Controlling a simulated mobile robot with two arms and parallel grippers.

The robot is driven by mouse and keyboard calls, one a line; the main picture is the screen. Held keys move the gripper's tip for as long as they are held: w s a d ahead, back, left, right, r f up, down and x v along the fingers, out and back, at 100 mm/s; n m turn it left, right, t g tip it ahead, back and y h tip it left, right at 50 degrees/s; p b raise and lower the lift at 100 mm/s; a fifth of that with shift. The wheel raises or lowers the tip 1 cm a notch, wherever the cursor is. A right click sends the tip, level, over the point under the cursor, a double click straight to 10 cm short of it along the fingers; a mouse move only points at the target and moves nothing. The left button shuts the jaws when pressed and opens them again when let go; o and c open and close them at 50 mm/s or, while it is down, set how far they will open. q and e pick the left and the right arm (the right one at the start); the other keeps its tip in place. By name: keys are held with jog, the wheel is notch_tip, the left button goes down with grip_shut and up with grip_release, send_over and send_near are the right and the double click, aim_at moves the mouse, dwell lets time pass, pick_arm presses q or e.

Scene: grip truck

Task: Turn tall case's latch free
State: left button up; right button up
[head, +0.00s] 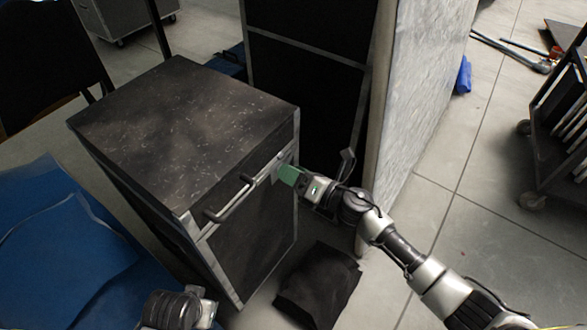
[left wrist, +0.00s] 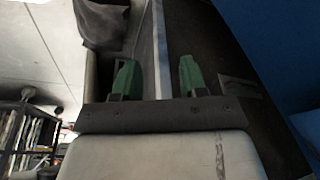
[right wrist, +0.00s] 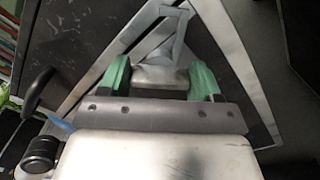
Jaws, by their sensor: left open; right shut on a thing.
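The tall case (head: 180,125) is a black, scuffed box with metal edges, standing on the floor at the left of the head view. My right gripper (head: 285,174) is at the upper right corner of that front, where the latch is mostly hidden by the fingers. In the right wrist view, the green fingers are shut on the metal latch (right wrist: 160,76). My left gripper (left wrist: 156,78) is open, its green fingers apart near a metal edge with nothing between them; only part of the left arm shows low in the head view.
A black cloth bundle (head: 318,285) lies on the floor right of the case. A tall black case and a pale panel (head: 415,95) stand behind. Blue cloth (head: 60,235) covers the left. A cart (head: 560,150) stands at far right, with open floor before it.

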jog(key=m+p, duration=0.3)
jog(key=m, duration=0.4)
pick_arm(q)
jog(key=s+f, duration=0.3)
jog(key=f, duration=1)
jog(key=shift+s+a+f+g+p, duration=0.2)
jog(key=shift+s+f+g+p, duration=0.1)
jog(key=shift+g+p, duration=0.1)
pick_arm(e)
jog(key=shift+f+m, duration=0.15)
jog(key=shift+m, duration=0.65)
jog(key=o, duration=0.9)
jog(key=shift+d, duration=0.1)
pick_arm(q)
jog(key=shift+s+a+f+p, duration=0.1)
jog(key=shift+s+f+p, duration=0.25)
jog(key=shift+s+f, duration=0.65)
pick_arm(e)
jog(key=v, duration=1)
jog(key=shift+s+d, duration=0.2)
jog(key=shift+d, duration=0.1)
